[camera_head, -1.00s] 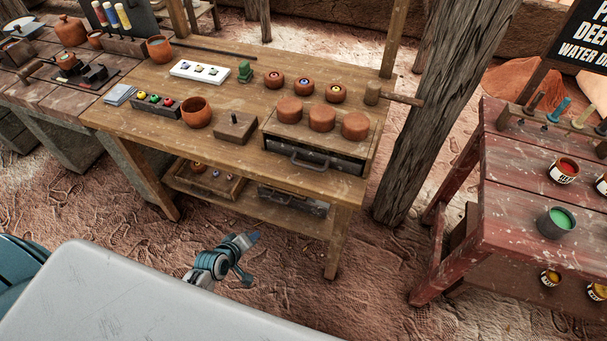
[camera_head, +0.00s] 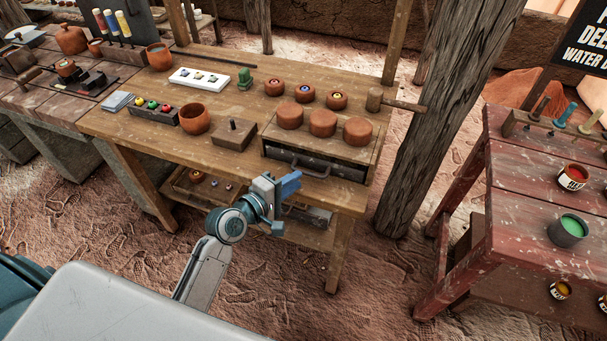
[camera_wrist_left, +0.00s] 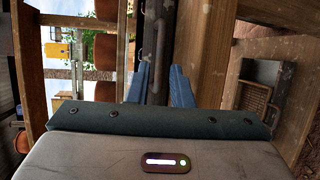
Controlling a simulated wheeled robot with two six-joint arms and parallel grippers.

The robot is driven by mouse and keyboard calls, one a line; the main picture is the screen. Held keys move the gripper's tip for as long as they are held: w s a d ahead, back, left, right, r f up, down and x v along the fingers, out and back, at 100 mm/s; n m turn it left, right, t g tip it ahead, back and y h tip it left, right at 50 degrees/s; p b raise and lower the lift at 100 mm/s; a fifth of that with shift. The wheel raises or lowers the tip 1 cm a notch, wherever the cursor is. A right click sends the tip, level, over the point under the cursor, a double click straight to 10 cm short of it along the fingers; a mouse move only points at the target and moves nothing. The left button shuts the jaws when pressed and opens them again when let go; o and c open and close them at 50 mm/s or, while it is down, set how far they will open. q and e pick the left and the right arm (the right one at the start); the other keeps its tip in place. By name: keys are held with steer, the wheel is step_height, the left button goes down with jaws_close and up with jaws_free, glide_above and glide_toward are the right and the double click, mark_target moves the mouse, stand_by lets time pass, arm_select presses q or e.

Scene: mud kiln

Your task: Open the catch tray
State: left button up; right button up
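A wooden box on the table has a dark drawer (camera_head: 340,169) in its front, apparently the catch tray, with a bar handle (camera_head: 309,169). The drawer looks shut. My left gripper (camera_head: 288,205) is in front of and below the handle, fingers apart. In the left wrist view, the open fingers (camera_wrist_left: 159,88) point toward the dark bar handle (camera_wrist_left: 158,50), which shows upright between them and seems to lie beyond the tips. Nothing is gripped. My right gripper is not in view.
The wooden table (camera_head: 130,131) holds several clay pots, a white tray (camera_head: 199,78) and a mallet (camera_head: 395,101). Round clay pieces (camera_head: 322,123) sit on the box. A lower shelf lies behind my arm. A wooden post (camera_head: 435,130) and red table (camera_head: 530,195) stand right.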

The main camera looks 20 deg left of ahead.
mark_target(306, 174)
arm_select(q)
steer(key=x, duration=0.4)
steer(key=shift+w+f, duration=0.1)
jaws_close()
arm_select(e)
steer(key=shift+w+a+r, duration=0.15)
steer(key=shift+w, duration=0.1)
